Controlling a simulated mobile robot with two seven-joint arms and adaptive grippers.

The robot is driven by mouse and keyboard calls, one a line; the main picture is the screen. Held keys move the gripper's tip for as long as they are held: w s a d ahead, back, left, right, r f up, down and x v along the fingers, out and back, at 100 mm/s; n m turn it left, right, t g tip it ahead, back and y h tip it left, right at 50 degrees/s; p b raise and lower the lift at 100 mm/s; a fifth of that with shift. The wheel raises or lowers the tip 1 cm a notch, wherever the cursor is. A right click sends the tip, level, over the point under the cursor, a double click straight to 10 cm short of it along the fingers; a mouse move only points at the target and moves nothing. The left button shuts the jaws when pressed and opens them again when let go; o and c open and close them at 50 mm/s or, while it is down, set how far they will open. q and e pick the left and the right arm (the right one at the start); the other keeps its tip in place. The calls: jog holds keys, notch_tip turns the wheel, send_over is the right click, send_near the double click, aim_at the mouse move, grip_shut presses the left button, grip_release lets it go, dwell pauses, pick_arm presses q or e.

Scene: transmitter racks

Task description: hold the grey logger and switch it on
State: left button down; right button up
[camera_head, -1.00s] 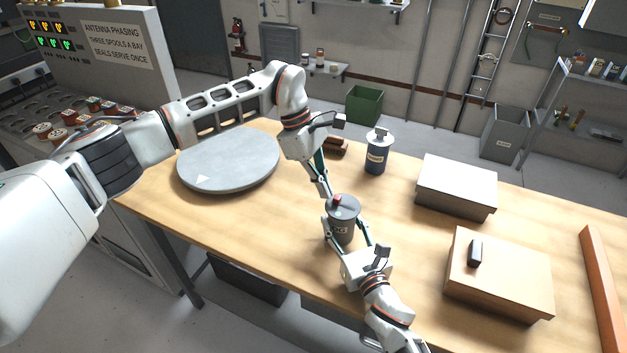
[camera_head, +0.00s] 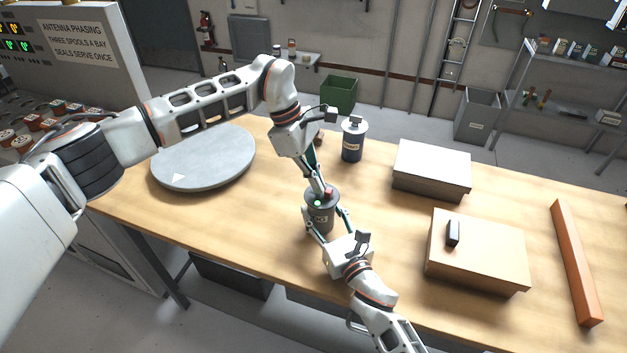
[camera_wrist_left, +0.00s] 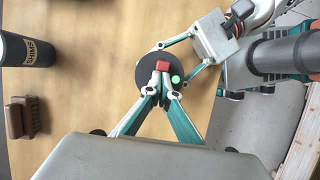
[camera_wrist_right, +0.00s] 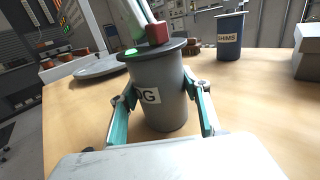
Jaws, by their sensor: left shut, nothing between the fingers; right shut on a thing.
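The lamp also shows in the left wrist view (camera_wrist_left: 175,79). My right gripper (camera_wrist_right: 160,90) is shut around the can's sides. My left gripper (camera_wrist_left: 163,88) is shut and empty, its tips pointing down at the lid beside the red switch. I cannot tell whether they touch it.
A blue can labelled "SHIMS" (camera_head: 353,143) stands behind the logger. A round grey turntable (camera_head: 205,160) lies to the left. A grey box (camera_head: 432,168), a tan box (camera_head: 478,255) with a black handle, and an orange bar (camera_head: 577,265) occupy the right.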

pick_arm(q)
jog(key=shift+s+d, duration=0.1)
pick_arm(e)
jog(key=shift+a, duration=0.1)
pick_arm(q)
jog(key=a, duration=0.1)
jog(key=w+a, duration=0.1)
jog(key=a, duration=0.2)
jog(key=shift+w+a+r, duration=0.15)
jog(key=shift+w+r, duration=0.25)
jog(key=v, duration=0.9)
jog(key=shift+r, duration=0.1)
pick_arm(e)
jog(key=o, duration=1.4)
jog(key=shift+o, duration=0.2)
